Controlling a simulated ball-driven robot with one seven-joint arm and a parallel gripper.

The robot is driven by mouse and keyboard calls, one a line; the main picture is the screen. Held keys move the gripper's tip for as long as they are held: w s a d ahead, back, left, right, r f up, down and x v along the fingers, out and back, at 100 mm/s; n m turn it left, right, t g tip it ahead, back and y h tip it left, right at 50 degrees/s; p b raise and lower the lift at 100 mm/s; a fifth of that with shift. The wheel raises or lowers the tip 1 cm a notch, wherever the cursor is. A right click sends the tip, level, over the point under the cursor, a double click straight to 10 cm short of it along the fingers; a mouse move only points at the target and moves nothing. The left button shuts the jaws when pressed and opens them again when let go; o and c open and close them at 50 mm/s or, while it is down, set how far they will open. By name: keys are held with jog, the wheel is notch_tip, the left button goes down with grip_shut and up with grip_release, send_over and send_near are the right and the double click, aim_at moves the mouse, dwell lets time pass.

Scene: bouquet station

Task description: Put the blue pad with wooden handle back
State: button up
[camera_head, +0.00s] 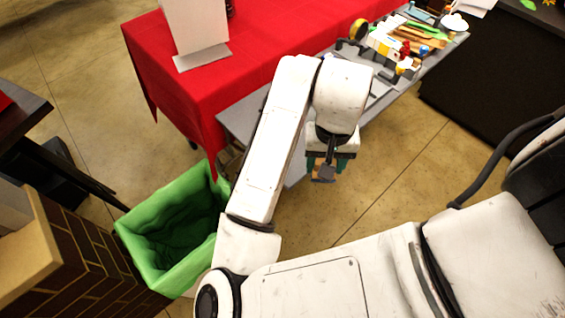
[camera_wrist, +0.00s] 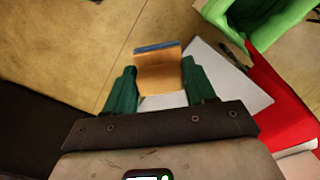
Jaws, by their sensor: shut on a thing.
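My gripper (camera_head: 328,162) hangs over the floor beside the grey table's near edge. In the wrist view its two green fingers (camera_wrist: 158,76) are shut on the blue pad with wooden handle (camera_wrist: 159,73). The wooden part lies between the fingers, and the blue strip shows at its far end. In the head view the pad (camera_head: 323,174) is small and mostly hidden by the gripper.
The grey table (camera_head: 240,118) holds several tools and containers at its far right end. My arm hides part of it. A red-clothed table (camera_head: 255,45) adjoins it. A green bin (camera_head: 150,262) stands at the lower left. Open floor (camera_head: 385,170) lies right of my gripper.

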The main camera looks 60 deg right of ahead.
jog(key=w+d+f, duration=0.1)
jog(key=w+f, duration=0.1)
jog(key=w, duration=0.1)
jog(key=w+d+f+b, duration=0.1)
jog(key=w+f, duration=0.2)
jog(key=w, duration=0.1)
jog(key=w+d+f+b, duration=0.1)
jog(key=w+f, duration=0.2)
jog(key=shift+w+d, duration=0.2)
jog(key=shift+d, duration=0.05)
jog(key=shift+w+f+p, duration=0.1)
jog(key=shift+w+p, duration=0.2)
jog(key=shift+w+d+f, duration=0.2)
jog(key=shift+w+f, duration=0.2)
jog(key=shift+f, duration=0.1)
jog(key=shift+f+p, duration=0.45)
jog(key=shift+f, duration=1.15)
jog(key=shift+f, duration=0.2)
jog(key=o, duration=1)
jog(key=shift+r, duration=0.1)
